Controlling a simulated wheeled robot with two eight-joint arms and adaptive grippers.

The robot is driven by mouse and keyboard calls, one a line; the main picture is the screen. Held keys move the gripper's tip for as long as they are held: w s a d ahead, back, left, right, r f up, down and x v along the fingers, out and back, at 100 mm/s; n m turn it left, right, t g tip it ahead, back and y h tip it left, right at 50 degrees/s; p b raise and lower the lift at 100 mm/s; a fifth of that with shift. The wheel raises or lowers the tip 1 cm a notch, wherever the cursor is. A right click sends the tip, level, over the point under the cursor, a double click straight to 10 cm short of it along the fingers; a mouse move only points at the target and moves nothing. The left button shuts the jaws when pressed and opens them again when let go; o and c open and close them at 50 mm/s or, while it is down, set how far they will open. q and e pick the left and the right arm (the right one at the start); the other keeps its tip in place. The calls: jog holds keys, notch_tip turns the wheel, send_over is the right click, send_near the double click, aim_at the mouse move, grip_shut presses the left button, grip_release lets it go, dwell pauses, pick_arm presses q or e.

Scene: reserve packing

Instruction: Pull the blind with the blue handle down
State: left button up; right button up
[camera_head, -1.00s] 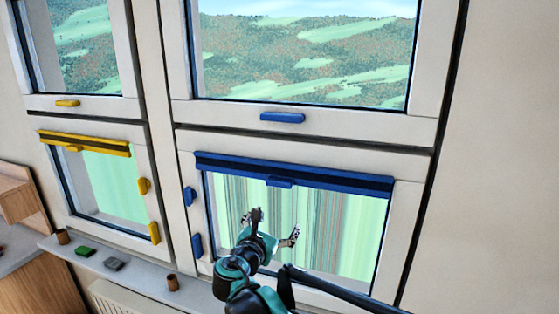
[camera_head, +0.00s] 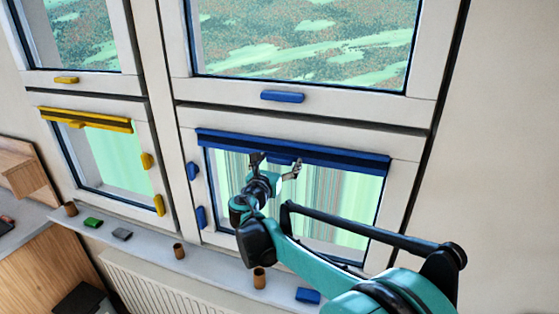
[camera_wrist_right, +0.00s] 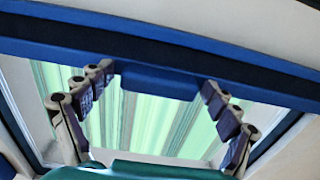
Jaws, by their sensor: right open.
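The blue blind (camera_head: 340,158) is a rolled-up bar across the top of the lower right window. Its short blue handle (camera_wrist_right: 158,82) hangs from the bar's middle; in the head view it is partly hidden behind my right gripper (camera_head: 276,167). My right gripper (camera_wrist_right: 158,90) is open and empty, its fingers pointing up at the bar. In the wrist view the handle lies between the two fingertips, with a gap on each side. Whether the fingers reach level with it in depth is hard to tell. My left gripper is not in view.
A yellow blind (camera_head: 85,119) tops the lower left window. A blue handle (camera_head: 283,97) sits on the upper window's frame, and blue hinges (camera_head: 193,171) on the lower one's. The sill (camera_head: 150,243) below holds brown cups (camera_head: 259,278), a green block (camera_head: 93,222) and a blue block (camera_head: 308,295).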

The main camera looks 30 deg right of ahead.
jog(key=shift+s+a+r, duration=0.1)
jog(key=shift+a, duration=0.05)
jog(key=c, duration=1.7)
notch_tip(320, 180, down, 44)
jog(key=b, duration=3.2)
jog(key=shift+f+b, duration=0.25)
jog(key=shift+b, duration=0.05)
jog(key=o, duration=1.5)
jog(key=shift+c, duration=0.2)
jog(key=shift+o, duration=1.2)
jog(key=shift+d+f, duration=0.1)
jog(key=shift+d, duration=0.1)
jog(key=shift+a, duration=0.2)
